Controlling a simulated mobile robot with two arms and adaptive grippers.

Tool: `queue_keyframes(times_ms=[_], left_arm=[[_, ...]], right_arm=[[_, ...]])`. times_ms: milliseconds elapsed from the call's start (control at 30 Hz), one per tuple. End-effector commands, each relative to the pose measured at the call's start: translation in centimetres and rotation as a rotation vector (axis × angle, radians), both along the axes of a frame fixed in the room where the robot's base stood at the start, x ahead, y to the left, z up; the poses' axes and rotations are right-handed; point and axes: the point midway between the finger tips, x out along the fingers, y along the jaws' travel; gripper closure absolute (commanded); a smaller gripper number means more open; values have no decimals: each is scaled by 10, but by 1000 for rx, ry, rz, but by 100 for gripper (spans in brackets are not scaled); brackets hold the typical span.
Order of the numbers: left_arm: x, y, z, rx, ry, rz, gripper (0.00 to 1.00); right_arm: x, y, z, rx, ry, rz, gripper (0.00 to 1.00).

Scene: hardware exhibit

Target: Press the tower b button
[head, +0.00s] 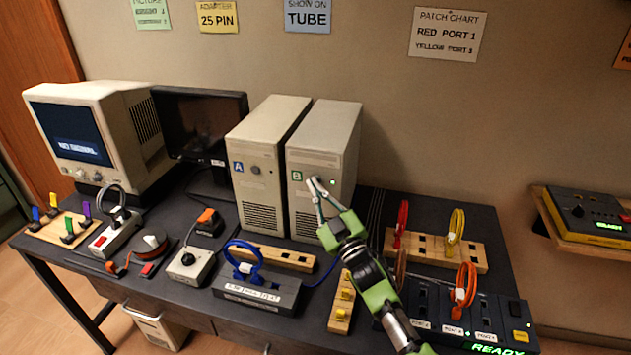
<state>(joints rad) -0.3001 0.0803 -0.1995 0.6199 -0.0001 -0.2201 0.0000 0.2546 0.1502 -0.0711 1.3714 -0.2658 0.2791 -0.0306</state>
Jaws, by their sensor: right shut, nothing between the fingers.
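Tower B (330,140) is a beige computer case standing upright on the dark table, with a green "B" label on its front. A small green light (332,182) glows on its front panel. My right gripper (313,183) is shut and empty, its fingertips at the front of tower B between the label and the light. The tower B button is hidden behind the fingertips; I cannot tell whether they touch it. Tower A (270,130), with a blue "A" label and a round grey button (255,170), stands just left of tower B. My left gripper is not in view.
A CRT monitor (75,130) and a dark flat screen (200,120) stand to the left. Cable blocks, including a blue cable (243,262) and an orange cable (465,285), lie along the front. Wooden port strips (470,256) lie right of my arm.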

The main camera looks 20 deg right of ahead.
Motion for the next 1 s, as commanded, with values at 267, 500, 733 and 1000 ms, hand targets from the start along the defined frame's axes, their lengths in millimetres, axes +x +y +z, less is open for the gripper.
queue_keyframes(times_ms=[267,500,733,1000], left_arm=[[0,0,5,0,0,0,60],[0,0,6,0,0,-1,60],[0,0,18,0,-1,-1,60],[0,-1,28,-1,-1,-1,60]], right_arm=[[-8,5,0,0,0,0,100],[-10,6,1,1,0,0,100],[-28,19,2,2,0,1,100],[-50,34,1,2,2,1,100]])
